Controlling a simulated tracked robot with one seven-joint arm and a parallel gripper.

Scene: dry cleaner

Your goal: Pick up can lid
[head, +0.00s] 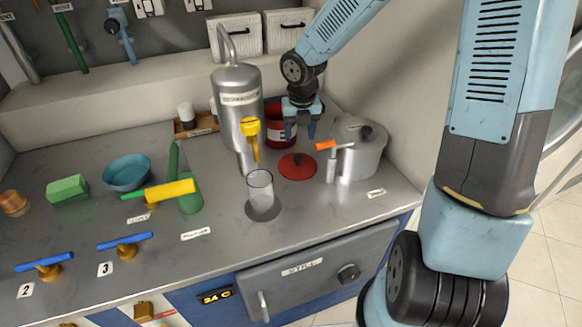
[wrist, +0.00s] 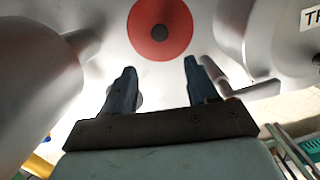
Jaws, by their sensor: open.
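The can lid (head: 297,166) is a flat red disc with a dark knob at its centre. It lies on the grey counter in the head view, in front of a red can (head: 281,128). In the wrist view the lid (wrist: 148,40) shows beyond my fingertips, near the top middle. My gripper (head: 301,135) is above and behind the lid in the head view, pointing down. In the wrist view its two dark fingers (wrist: 158,80) are spread apart with nothing between them. The gripper hides part of the red can.
A steel still (head: 238,105) with a yellow tap stands left of the lid. A silver pot (head: 361,150) stands right, with an orange-handled valve (head: 326,145) close to the lid. A glass beaker (head: 260,190) stands in front on the left. The counter right in front of the lid is clear.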

